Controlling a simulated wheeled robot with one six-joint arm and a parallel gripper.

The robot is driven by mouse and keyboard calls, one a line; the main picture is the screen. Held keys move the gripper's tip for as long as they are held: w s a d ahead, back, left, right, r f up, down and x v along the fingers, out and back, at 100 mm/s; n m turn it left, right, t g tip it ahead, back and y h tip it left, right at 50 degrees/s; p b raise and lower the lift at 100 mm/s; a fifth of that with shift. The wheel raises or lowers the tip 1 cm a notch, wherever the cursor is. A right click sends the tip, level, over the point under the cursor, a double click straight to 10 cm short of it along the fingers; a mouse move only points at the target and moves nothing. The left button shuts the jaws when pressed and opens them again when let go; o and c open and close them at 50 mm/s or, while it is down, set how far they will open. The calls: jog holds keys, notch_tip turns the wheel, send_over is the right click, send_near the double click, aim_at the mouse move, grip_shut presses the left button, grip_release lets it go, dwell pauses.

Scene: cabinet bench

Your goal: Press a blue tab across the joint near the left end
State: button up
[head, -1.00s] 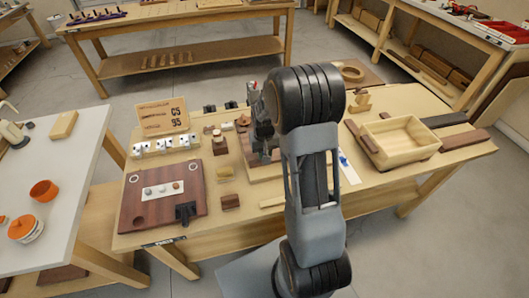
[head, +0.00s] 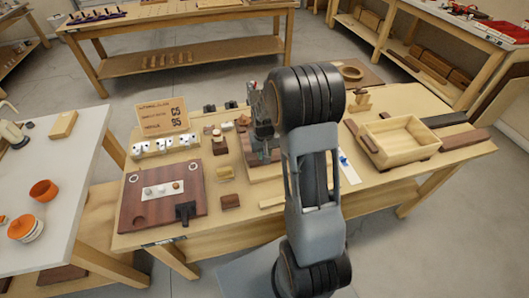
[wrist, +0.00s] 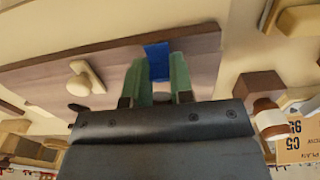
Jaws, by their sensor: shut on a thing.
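My gripper (wrist: 157,80) is shut on a small blue tab (wrist: 157,60), which sticks out past the green fingertips in the wrist view. A white strip with blue marks, perhaps more tabs (head: 345,164), lies right of my arm.
A brown board (head: 150,215) with a white strip and a black clamp lies at the left of the bench (head: 275,222). White blocks and a sign (head: 162,116) stand behind it. An open wooden box (head: 400,152) stands at the right. Small wooden blocks lie near the middle.

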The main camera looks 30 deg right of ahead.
jog(key=shift+s+f+b, duration=0.1)
jog(key=shift+f+b, duration=0.2)
jog(key=shift+f, duration=0.15)
dwell(1.2)
dwell(0.4)
jog(key=o, duration=1.3)
jog(key=shift+r, duration=0.1)
jog(key=shift+r, duration=0.15)
jog(key=shift+r+p, duration=2.8)
jog(key=shift+r, duration=0.85)
